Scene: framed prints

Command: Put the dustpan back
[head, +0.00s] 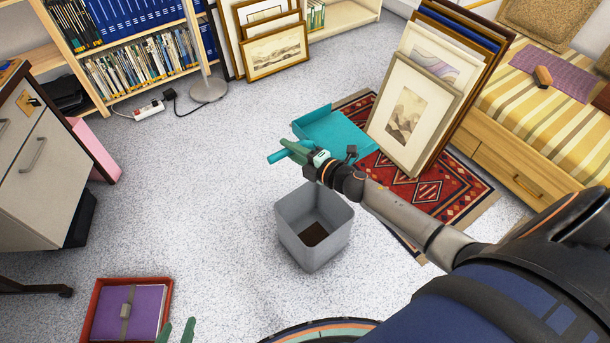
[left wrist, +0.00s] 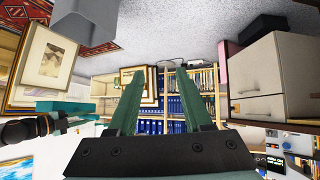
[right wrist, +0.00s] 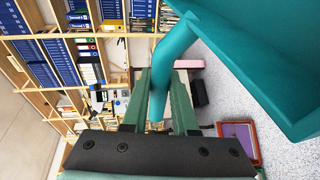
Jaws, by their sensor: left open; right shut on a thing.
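The teal dustpan (head: 330,128) is held up in my right gripper (head: 296,152), above the floor and beyond the grey bin. In the right wrist view its handle (right wrist: 158,80) runs between the two green fingers, and its pan (right wrist: 255,55) fills the upper right. My right gripper is shut on the handle. My left gripper (head: 176,330) shows only its fingertips at the bottom edge of the head view. In the left wrist view its fingers (left wrist: 162,100) are apart with nothing between them.
A grey bin (head: 292,238) stands on the floor below my right forearm. Framed prints (head: 385,145) lean at the right on a red rug (head: 440,190). A red tray (head: 88,310) with a purple book lies at bottom left. A lamp base (head: 208,90) stands near the shelves. The left-centre floor is clear.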

